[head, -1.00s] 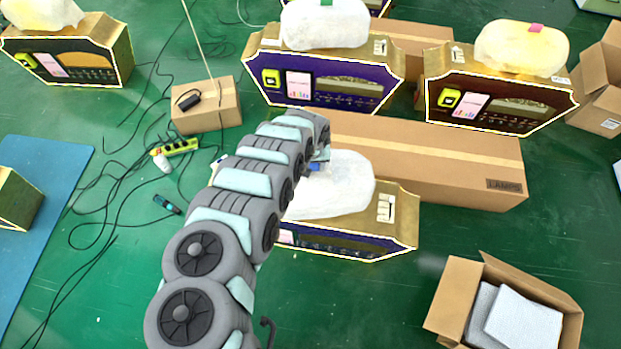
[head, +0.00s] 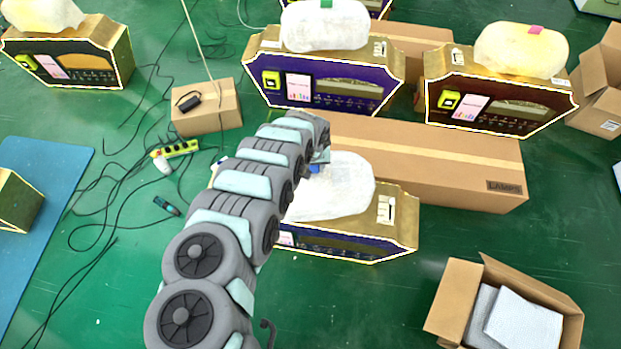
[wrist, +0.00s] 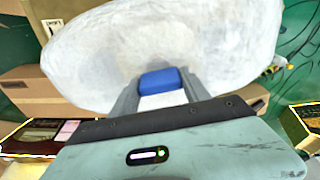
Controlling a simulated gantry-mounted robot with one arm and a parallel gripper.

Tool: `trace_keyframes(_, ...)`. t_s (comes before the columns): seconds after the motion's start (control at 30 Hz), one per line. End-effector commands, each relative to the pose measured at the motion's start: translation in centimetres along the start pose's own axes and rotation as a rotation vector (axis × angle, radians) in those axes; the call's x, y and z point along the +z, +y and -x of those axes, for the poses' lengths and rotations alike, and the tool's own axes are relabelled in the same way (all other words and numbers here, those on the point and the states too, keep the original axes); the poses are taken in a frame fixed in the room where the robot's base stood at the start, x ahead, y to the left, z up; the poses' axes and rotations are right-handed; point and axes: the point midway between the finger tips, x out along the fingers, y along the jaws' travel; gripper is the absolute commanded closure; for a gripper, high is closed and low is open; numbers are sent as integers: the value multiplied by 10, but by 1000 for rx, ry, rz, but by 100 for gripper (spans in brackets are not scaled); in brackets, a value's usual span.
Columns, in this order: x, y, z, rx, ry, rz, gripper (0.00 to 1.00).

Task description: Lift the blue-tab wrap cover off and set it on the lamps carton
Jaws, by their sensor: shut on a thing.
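The white wrap cover (head: 345,187) with the blue tab sits over the top of the gold and purple vending machine (head: 345,243) in the middle of the head view. My gripper (wrist: 160,88) is shut on the blue tab (wrist: 161,80) at the cover's near edge; the cover (wrist: 165,40) fills the top of the wrist view. In the head view my arm hides the machine's left part and most of the gripper. The long brown lamps carton (head: 450,165) lies just behind the machine, its LAMPS label at the right end.
Wrapped machines with a green tab (head: 326,4) and a pink tab (head: 535,28) stand behind the carton. A small brown box (head: 207,106) and loose cables lie to the left. An open box with grey padding (head: 505,310) stands at the front right.

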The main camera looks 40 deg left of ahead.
Motion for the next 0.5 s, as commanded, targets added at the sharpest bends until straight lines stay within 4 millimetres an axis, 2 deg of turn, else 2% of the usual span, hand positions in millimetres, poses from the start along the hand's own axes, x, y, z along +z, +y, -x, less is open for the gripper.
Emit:
trace_keyframes(0.27,-2,0,5,0,2,-1,100)
trace_keyframes(0.5,-5,-1,27,-1,1,-1,100)
